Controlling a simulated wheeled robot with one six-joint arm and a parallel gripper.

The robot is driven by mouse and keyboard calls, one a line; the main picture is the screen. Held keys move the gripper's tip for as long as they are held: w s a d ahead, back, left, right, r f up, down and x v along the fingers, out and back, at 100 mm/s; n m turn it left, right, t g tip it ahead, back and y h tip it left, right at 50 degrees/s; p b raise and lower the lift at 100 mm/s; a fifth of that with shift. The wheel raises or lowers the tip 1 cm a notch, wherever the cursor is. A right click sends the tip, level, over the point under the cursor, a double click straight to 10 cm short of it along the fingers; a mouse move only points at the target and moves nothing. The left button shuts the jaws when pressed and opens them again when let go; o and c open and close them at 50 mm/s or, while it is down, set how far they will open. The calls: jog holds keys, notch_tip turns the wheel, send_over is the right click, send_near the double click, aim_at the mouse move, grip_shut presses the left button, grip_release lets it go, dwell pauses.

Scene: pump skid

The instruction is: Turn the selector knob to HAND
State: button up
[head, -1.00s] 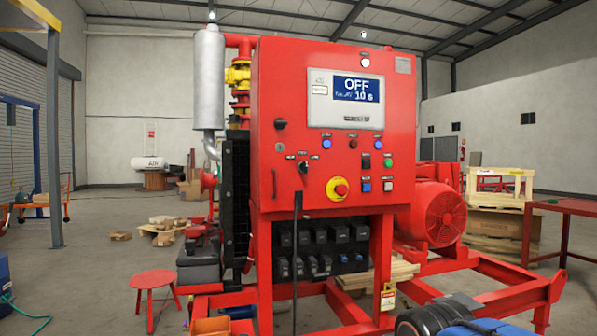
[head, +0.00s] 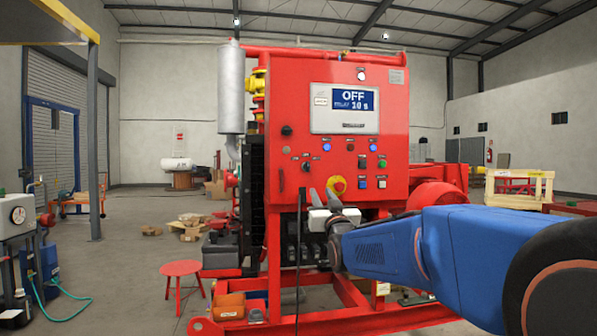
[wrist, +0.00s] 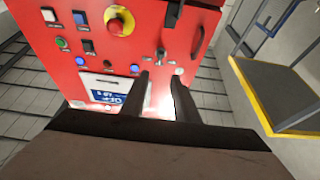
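The selector knob (head: 306,166) is a small dark knob with small labels around it, low on the left of the red panel's face. In the wrist view the knob (wrist: 160,56) is just beyond my fingertips; its exact pointing direction is too small to tell. The panel's display (head: 352,100) reads OFF with a delay of 10 s. My gripper (head: 325,194) is open and empty, its two fingers apart, below and right of the knob in the head view. The open fingers also show in the wrist view (wrist: 160,77), apart from the knob.
Several small buttons (head: 362,162) lie further right. A dark handle (wrist: 198,42) is near the knob. A red stool (head: 181,268) stands on the floor at left.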

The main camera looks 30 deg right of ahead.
aim_at(308, 167)
jog(key=x, duration=1.7)
jog(key=shift+w+a+r, duration=0.1)
jog(key=shift+w+r, duration=0.1)
jog(key=shift+r, duration=0.25)
grip_shut()
